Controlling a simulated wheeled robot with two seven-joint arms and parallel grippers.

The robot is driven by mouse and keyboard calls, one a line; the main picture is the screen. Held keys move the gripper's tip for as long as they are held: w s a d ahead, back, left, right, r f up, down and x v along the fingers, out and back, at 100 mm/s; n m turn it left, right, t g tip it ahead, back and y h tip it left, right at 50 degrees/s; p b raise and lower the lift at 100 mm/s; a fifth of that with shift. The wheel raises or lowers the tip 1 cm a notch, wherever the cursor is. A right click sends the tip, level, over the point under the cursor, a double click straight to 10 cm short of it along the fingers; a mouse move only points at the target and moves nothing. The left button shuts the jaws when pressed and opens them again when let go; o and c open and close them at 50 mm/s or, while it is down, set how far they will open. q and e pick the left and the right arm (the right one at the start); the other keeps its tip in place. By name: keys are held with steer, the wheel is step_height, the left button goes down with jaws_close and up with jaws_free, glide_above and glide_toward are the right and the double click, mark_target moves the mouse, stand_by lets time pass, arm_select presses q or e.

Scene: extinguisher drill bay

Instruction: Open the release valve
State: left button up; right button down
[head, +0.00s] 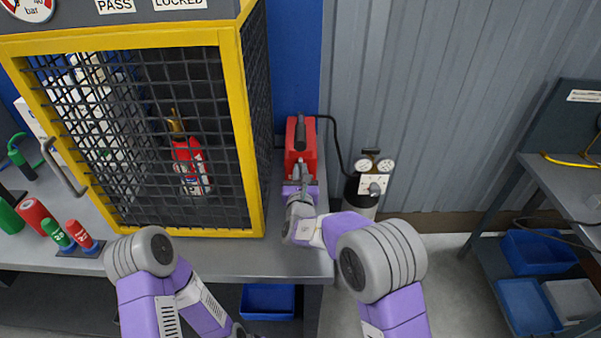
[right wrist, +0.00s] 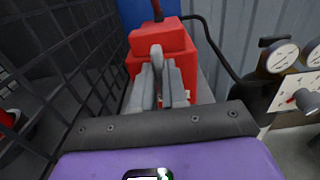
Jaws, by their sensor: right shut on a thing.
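A red box-shaped unit (head: 294,155) stands on the bench just right of the mesh cage. A dark handle lies along its top, and a black hose leaves its upper right. I take this lever to be the release valve, but no label is readable. My left gripper is out of view.
The yellow-framed mesh cage (head: 246,130) stands close left of my right gripper, with a red extinguisher (head: 190,165) inside. A dark cylinder with gauges (head: 374,182) stands right of the bench. Colored cylinders (head: 33,212) stand at left. Floor at right is partly clear.

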steer(key=c, duration=1.2)
jaws_free()
steer(key=shift+o, duration=0.2)
steer(key=shift+s, duration=0.1)
steer(key=s+p, duration=0.1)
steer(key=s, duration=0.6)
steer(key=shift+s, duration=0.25)
